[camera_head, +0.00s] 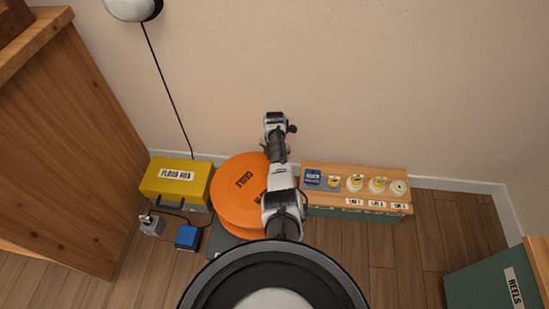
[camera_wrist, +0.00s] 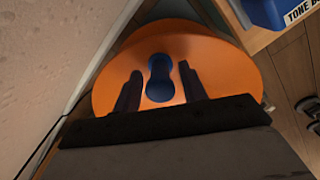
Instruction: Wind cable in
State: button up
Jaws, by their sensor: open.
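The orange cable reel (camera_head: 240,190), marked CABLE, lies on the floor against the wall, partly hidden by my arm. In the wrist view the reel's orange disc (camera_wrist: 235,75) fills the middle, with a blue handle-like piece (camera_wrist: 160,78) on it. My gripper (camera_wrist: 160,74) is open, with a dark finger on either side of the blue piece. I cannot tell whether the fingers touch it or how far above the disc they are. A dark cable (camera_head: 168,80) hangs down the wall behind the yellow box.
The yellow FLOOR BOX (camera_head: 165,177) stands left of the reel, with a grey plug-like piece (camera_head: 152,226) and a blue box (camera_head: 187,237) in front. A wooden bench (camera_head: 335,167) holding a blue tone box (camera_wrist: 280,12) is right. A green REELS box (camera_head: 490,290) is far right.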

notch_tip(320, 180, up, 14)
jog(key=p, duration=0.4)
jog(key=shift+f, duration=0.1)
